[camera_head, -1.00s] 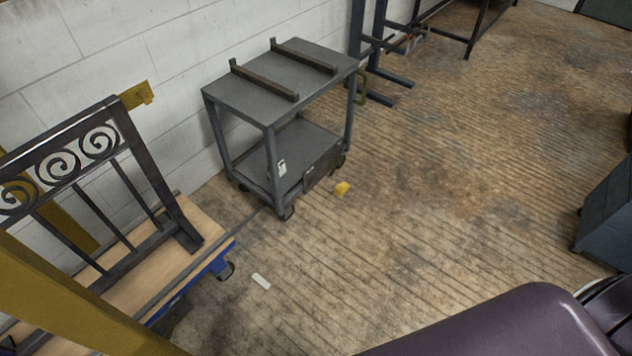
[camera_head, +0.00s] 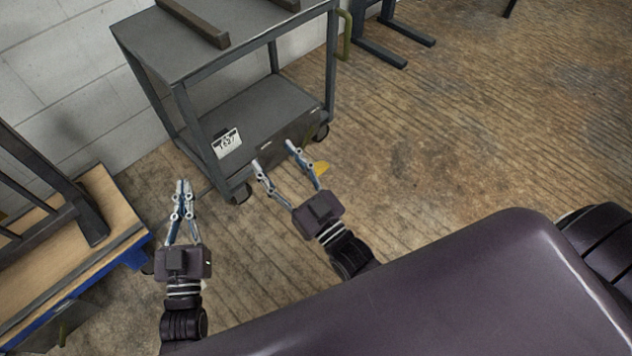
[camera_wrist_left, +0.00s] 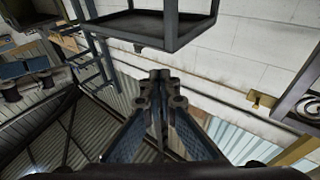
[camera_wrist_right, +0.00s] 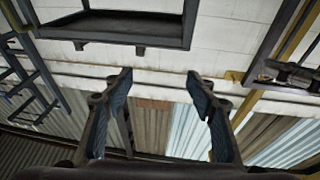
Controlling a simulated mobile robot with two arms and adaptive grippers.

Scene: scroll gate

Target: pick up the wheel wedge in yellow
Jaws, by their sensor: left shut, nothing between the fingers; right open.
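The yellow wheel wedge (camera_head: 321,168) lies on the wooden floor just right of the cart's lower front corner in the head view. My right gripper (camera_head: 275,153) is open and empty, and its right finger partly covers the wedge in that view. Its two spread fingers also show in the right wrist view (camera_wrist_right: 160,85). My left gripper (camera_head: 183,184) is shut and empty, further left in front of the cart. Its fingertips meet in the left wrist view (camera_wrist_left: 160,80). Neither wrist view shows the wedge.
A grey two-shelf cart (camera_head: 190,50) on casters stands against the white block wall, close behind my grippers. A wooden-topped platform (camera_head: 110,200) with a dark metal frame is at the left. Open floor (camera_head: 450,130) lies to the right.

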